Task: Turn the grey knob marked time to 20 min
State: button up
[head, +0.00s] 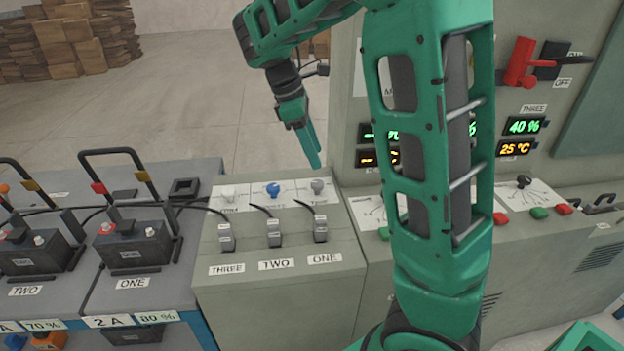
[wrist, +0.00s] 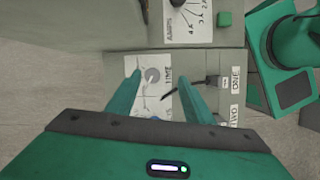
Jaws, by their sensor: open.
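The grey knob (head: 317,186) is the right one of three small knobs along the back of the grey cabinet top, in the column labelled ONE. In the wrist view the grey knob (wrist: 152,75) sits on a white dial plate with a label that reads like TIME. The pointer's setting and the dial numbers are too small to read. My gripper (head: 316,163) points down just above and behind the knob, apart from it as far as I can tell. In the wrist view my gripper (wrist: 158,82) is open, with one finger on each side of the knob.
A blue knob (head: 273,190) and a whitish knob (head: 228,192) stand to the left. A tall panel with lit displays (head: 524,126) stands at the right. Batteries (head: 135,247) stand on the left bench.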

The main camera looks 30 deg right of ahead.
aim_at(317, 182)
jog(key=f, duration=0.3)
jog(key=d+f+n, duration=0.1)
jog(key=f, duration=0.2)
jog(key=w+f+n, duration=0.1)
jog(key=f, duration=0.3)
jog(key=shift+w+d, duration=0.1)
jog(key=shift+d, duration=0.05)
jog(key=c, duration=1)
